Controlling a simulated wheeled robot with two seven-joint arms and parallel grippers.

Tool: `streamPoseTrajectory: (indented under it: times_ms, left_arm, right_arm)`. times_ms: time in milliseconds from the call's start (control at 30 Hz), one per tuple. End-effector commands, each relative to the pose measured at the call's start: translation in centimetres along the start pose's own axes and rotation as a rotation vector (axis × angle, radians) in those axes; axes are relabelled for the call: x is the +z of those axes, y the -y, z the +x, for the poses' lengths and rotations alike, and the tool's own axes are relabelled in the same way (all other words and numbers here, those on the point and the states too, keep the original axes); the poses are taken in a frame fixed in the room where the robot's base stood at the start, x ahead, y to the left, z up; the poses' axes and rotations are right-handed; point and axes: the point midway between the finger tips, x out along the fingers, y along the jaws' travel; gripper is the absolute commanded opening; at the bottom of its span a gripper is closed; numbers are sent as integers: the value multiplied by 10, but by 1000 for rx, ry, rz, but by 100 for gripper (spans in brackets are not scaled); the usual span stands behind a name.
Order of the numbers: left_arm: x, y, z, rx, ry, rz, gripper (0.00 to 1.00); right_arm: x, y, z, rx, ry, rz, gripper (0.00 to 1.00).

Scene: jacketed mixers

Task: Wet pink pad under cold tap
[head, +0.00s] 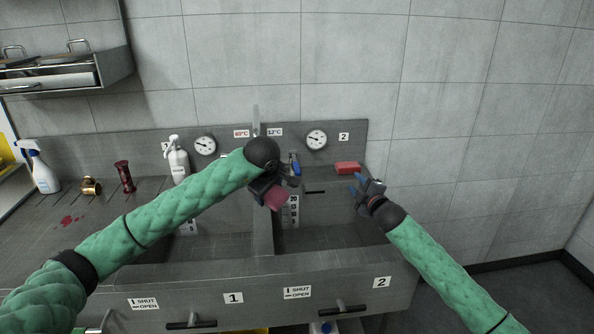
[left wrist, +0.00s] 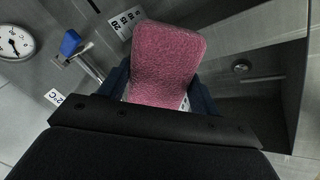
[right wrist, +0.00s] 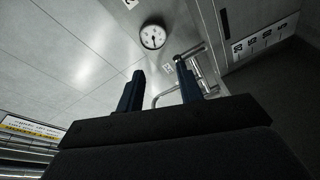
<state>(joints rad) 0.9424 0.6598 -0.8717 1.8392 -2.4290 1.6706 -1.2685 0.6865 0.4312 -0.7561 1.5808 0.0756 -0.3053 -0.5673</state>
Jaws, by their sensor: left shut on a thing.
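The pink pad (head: 277,198) is in my left gripper (head: 270,190), above the front of sink 2 near the divider between the two basins. In the left wrist view the pad (left wrist: 166,62) stands up between the two fingers, which are shut on it. The cold tap's blue handle (head: 295,165) shows just behind the pad, beside the 12°C label; it also shows in the left wrist view (left wrist: 70,43). The spout is mostly hidden by my left arm in the head view. My right gripper (head: 362,184) is open and empty at the right edge of sink 2.
A red block (head: 347,168) lies on the back ledge at the right. Basin 2 (head: 330,238) looks clear.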

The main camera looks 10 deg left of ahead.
Motion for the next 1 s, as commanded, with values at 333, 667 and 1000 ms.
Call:
streamPoseTrajectory:
  times_ms: [333, 667, 1000]
  left_arm:
    - [0, 0, 0, 0, 0, 0, 45]
    - [0, 0, 0, 0, 0, 0, 45]
    - [0, 0, 0, 0, 0, 0, 45]
  right_arm:
    - [-107, 34, 35, -34, -134, -285, 36]
    - [-127, 41, 53, -37, -158, -342, 36]
    - [-136, 44, 109, -36, -158, -340, 36]
